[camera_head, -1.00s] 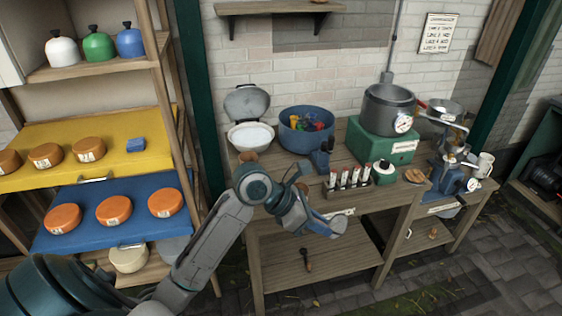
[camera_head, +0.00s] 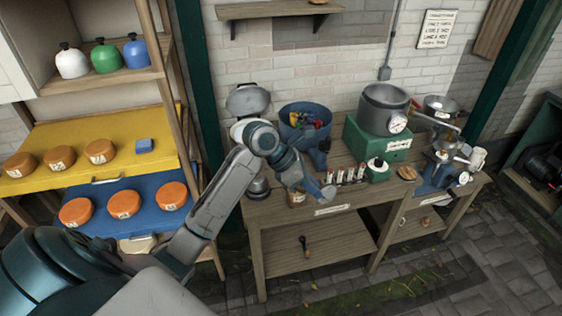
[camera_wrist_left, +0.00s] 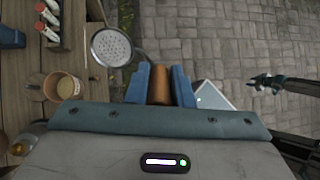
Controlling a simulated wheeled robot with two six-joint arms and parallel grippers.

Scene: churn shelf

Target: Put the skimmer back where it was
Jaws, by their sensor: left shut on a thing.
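My left gripper (camera_wrist_left: 161,86) is shut on the brown handle of the skimmer (camera_wrist_left: 112,47). The skimmer's round, perforated grey head sticks out to the upper left in the left wrist view, above the bench edge and paving. In the head view my left gripper (camera_head: 322,190) is over the front edge of the wooden bench (camera_head: 365,204), just left of the rack of red-capped tubes. A dark claw-like end (camera_wrist_left: 265,82) at the right of the wrist view looks like my right gripper; its jaws are too unclear to read.
The tube rack (camera_head: 347,176), a blue tub (camera_head: 304,124) and a green box (camera_head: 376,142) with a grey pot (camera_head: 385,106) crowd the bench. A cup (camera_wrist_left: 62,86) stands near the gripper. A shelf unit with orange cheeses (camera_head: 125,204) is at left.

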